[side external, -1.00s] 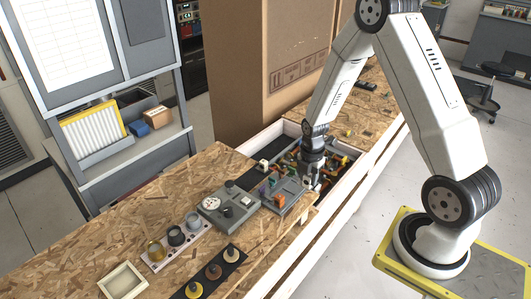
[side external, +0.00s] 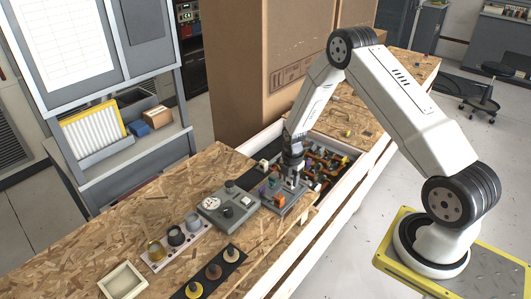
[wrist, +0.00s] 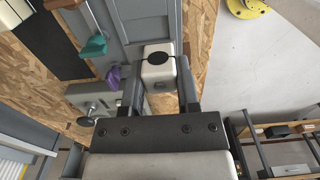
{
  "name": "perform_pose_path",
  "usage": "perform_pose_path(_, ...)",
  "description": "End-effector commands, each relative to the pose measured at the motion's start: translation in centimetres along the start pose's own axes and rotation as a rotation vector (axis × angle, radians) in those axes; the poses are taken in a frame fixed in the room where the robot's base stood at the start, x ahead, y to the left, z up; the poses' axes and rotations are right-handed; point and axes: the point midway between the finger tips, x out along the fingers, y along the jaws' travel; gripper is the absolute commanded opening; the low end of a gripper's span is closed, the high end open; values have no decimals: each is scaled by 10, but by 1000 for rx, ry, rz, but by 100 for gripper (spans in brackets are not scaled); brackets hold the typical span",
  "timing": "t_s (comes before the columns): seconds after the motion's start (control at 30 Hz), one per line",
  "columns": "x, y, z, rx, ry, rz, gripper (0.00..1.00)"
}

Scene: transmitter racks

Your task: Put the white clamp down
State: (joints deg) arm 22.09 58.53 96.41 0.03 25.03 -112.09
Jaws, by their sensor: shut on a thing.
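The white clamp (wrist: 158,72) has a dark round spot on top and sits between the fingers of my gripper (wrist: 160,88) in the wrist view. My gripper is shut on it. In the side view my gripper (side external: 292,168) points down at the grey rack (side external: 284,204), where the clamp is small and hard to make out. In the wrist view the grey rack (wrist: 145,28) lies beneath and beyond the clamp. I cannot tell whether the clamp touches it. A green clamp (wrist: 94,47) and a purple clamp (wrist: 115,74) stand left of the held one.
A grey device with a white dial (side external: 211,203) is left of the rack. A bin of coloured parts (side external: 325,160) lies behind my gripper. A strip with round pieces (side external: 177,238) and an empty pale tray (side external: 123,281) are nearer the front. Bare board lies left of them.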

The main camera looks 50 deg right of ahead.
Motion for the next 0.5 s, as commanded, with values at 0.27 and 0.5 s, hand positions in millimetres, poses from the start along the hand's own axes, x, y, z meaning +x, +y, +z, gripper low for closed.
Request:
perform_pose_path(0.27,5,4,1,0,0,-1,0)
perform_pose_path(0.5,28,4,1,0,0,-3,0)
